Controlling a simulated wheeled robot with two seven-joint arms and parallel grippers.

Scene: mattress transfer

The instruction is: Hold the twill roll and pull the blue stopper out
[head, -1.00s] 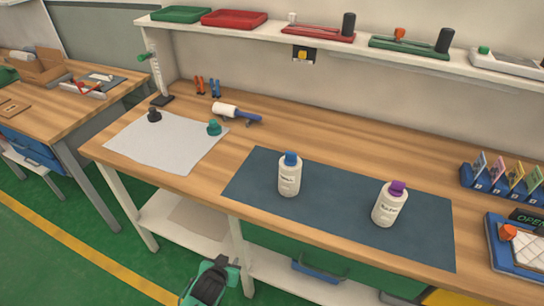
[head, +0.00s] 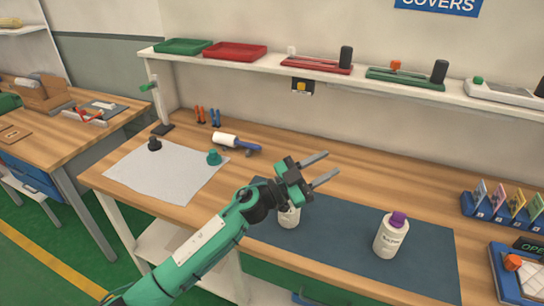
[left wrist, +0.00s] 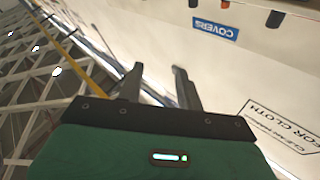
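A white bottle (head: 289,218) stands upright on the dark blue mat. My left gripper hides its top and blue stopper in the head view. A second white bottle (head: 390,238) with a purple stopper (head: 398,219) stands to its right. Nothing here is clearly a twill roll; the bottle labels are too small to read. My left gripper (head: 332,163) is open and empty, pointing right, in front of the blue-stoppered bottle in the picture. Its parted fingers also show in the left wrist view (left wrist: 158,67), with no bottle between them. My right gripper is out of view.
The mat (head: 340,238) lies on the wooden bench (head: 345,180). To the left are a white roller (head: 226,139) and a grey cloth (head: 160,178) with a black and a teal knob. A shelf (head: 300,68) with trays runs behind. Card holders (head: 500,210) stand at the right.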

